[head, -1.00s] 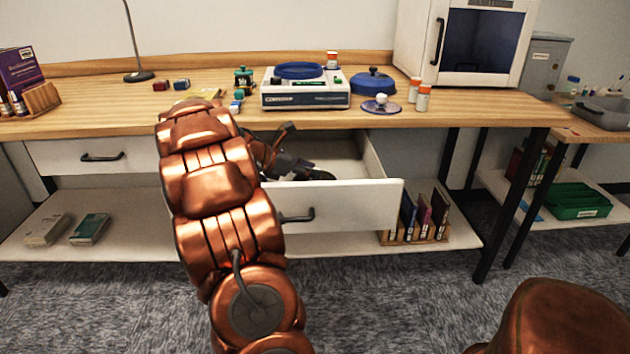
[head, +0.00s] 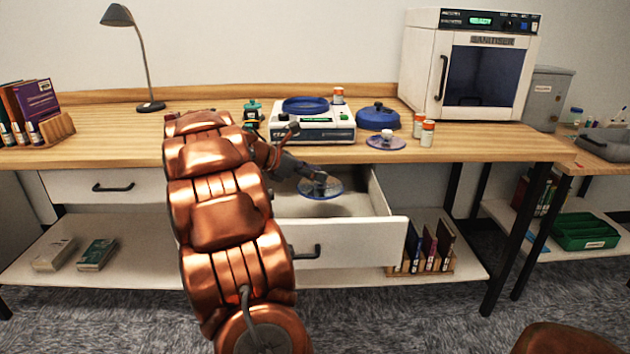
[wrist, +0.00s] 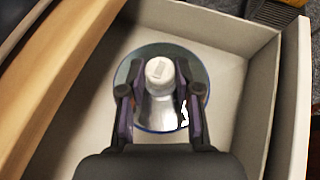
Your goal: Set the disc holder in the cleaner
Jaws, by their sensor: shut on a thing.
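The disc holder (head: 320,188) is a clear round disc with a blue rim and a pale knob. My gripper (head: 318,178) is shut on the knob, with the disc below the fingers. In the wrist view, the fingers (wrist: 160,100) stand on both sides of the white knob (wrist: 159,72). The disc is over the open drawer's inside; its exact height is unclear. The cleaner (head: 312,133), a white machine with a blue ring on top and a small lit display, stands on the table behind the drawer.
The open drawer (head: 345,243) juts out below the table. A blue lid (head: 378,117), another clear disc with a knob (head: 387,142) and orange-capped bottles (head: 427,134) are right of the cleaner. A green-topped item (head: 251,112) stands left. The sanitiser cabinet (head: 425,75) is back right.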

